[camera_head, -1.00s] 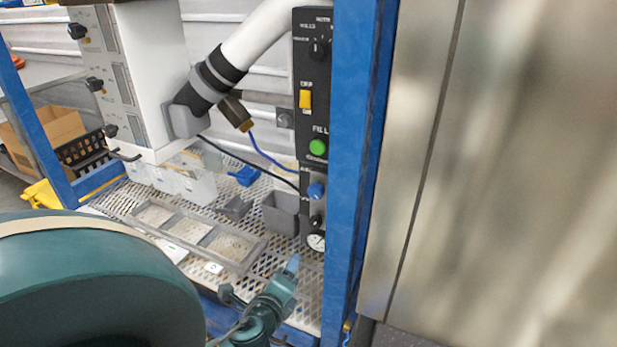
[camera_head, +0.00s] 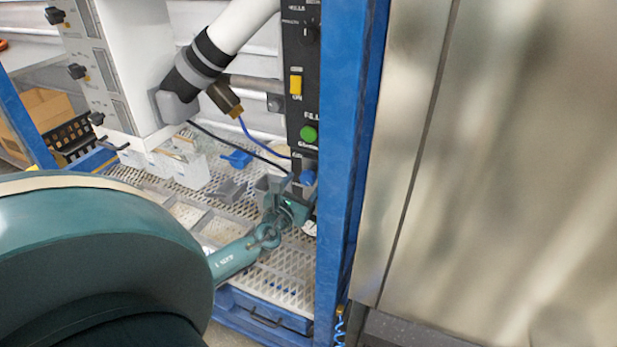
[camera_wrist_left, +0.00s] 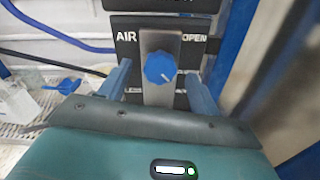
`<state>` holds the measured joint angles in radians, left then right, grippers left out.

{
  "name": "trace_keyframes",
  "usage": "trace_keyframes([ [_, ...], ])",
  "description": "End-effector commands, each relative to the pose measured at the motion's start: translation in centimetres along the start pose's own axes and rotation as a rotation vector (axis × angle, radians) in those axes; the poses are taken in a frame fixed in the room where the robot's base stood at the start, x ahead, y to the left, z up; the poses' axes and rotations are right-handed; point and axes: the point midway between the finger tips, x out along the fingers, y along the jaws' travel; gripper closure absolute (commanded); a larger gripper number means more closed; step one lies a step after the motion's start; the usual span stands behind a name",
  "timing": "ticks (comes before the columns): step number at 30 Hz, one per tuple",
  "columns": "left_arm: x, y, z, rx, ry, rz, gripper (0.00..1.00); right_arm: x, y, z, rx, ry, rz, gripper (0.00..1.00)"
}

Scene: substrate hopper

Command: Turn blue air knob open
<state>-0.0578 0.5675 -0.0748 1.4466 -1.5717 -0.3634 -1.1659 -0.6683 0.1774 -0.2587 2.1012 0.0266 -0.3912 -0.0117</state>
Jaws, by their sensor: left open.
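The blue air knob (camera_wrist_left: 159,67) is in the middle of the left wrist view, on a metal plate between the labels AIR and OPEN. Its white mark points to the lower right. In the head view the knob (camera_head: 307,177) shows low on the black control panel (camera_head: 301,85), just above my left gripper (camera_head: 297,196). In the left wrist view my left gripper (camera_wrist_left: 160,90) is open, with one finger on each side of the knob and visible gaps between. Whether the fingertips reach the knob's depth is unclear. My right gripper is not in view.
A blue frame post (camera_head: 348,170) stands close to the right of the panel. A green button (camera_head: 308,134) and yellow switch (camera_head: 295,85) sit above the knob. A grey cup stands left of the gripper, partly hidden. A mesh shelf (camera_head: 275,279) lies below.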

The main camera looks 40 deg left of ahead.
Motion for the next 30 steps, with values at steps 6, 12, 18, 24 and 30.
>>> trace_keyframes([
  [6, 3.3, -0.1, -0.1, -0.002, -0.001, 0.0, 0.37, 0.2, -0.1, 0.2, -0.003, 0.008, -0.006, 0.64],
  [12, 4.4, -0.1, -0.1, -0.004, 0.001, 0.0, 0.37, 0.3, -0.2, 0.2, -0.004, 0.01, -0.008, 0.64],
  [18, 4.5, -0.1, -0.1, -0.003, 0.001, 0.0, 0.37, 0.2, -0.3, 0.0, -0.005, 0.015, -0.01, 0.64],
  [24, 4.5, -0.1, -0.1, -0.003, 0.001, 0.0, 0.48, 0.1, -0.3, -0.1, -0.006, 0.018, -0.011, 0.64],
  [30, 4.4, -0.1, -0.1, -0.003, 0.001, 0.0, 0.64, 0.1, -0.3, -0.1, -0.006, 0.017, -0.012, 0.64],
])
